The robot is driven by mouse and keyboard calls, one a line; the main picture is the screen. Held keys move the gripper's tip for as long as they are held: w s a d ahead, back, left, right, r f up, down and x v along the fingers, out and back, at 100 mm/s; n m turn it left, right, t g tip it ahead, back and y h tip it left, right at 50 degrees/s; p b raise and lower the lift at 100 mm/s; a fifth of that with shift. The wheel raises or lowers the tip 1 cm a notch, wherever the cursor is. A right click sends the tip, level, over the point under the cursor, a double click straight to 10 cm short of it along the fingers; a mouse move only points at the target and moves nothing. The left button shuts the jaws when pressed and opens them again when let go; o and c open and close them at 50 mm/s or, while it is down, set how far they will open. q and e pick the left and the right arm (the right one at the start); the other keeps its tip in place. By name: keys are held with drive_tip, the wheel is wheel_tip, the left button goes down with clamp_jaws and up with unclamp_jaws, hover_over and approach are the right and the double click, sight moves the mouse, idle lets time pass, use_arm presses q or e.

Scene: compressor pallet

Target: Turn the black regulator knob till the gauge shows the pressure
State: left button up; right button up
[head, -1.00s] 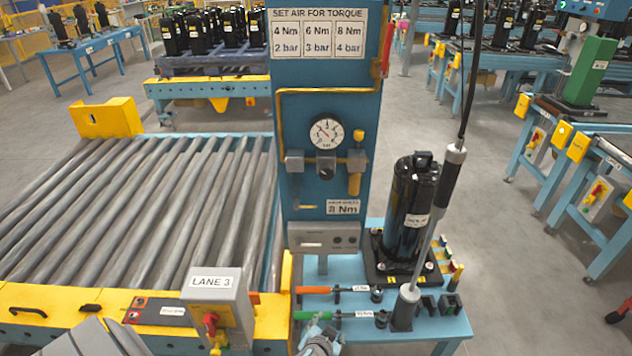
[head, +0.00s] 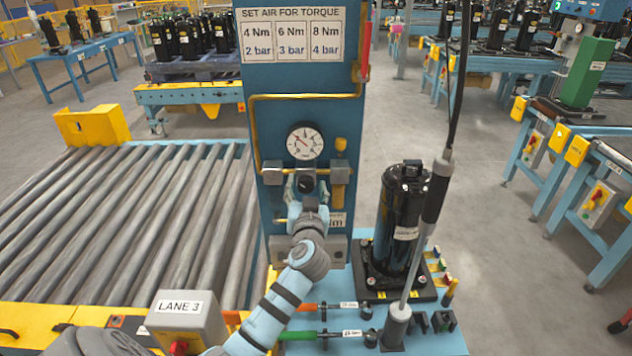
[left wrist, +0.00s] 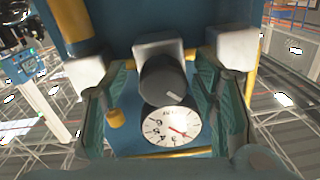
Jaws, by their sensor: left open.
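The black regulator knob (head: 307,184) is on the blue column below the round white gauge (head: 304,143). The gauge needle points to the upper left in the head view; its numbers are too small there to read. My left gripper (head: 307,189) is at the knob. In the left wrist view, its open green fingers stand on either side of the knob (left wrist: 164,82), with gaps visible. The knob carries a pale mark, and the gauge (left wrist: 173,126) shows upside down with a red needle. My right gripper is out of view.
A sign (head: 291,35) pairs 4 Nm with 2 bar, 6 Nm with 3 bar and 8 Nm with 4 bar. A black compressor (head: 402,215) and hanging screwdriver (head: 436,190) stand right. Rollers (head: 120,220) lie left.

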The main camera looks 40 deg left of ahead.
use_arm(q)
drive_tip(key=shift+s+a+r, duration=0.1)
drive_tip(key=shift+a+r, duration=0.05)
drive_tip(key=shift+r, duration=0.05)
drive_tip(key=shift+c, duration=0.6)
drive_tip(key=c, duration=1)
drive_tip(key=shift+c, duration=0.2)
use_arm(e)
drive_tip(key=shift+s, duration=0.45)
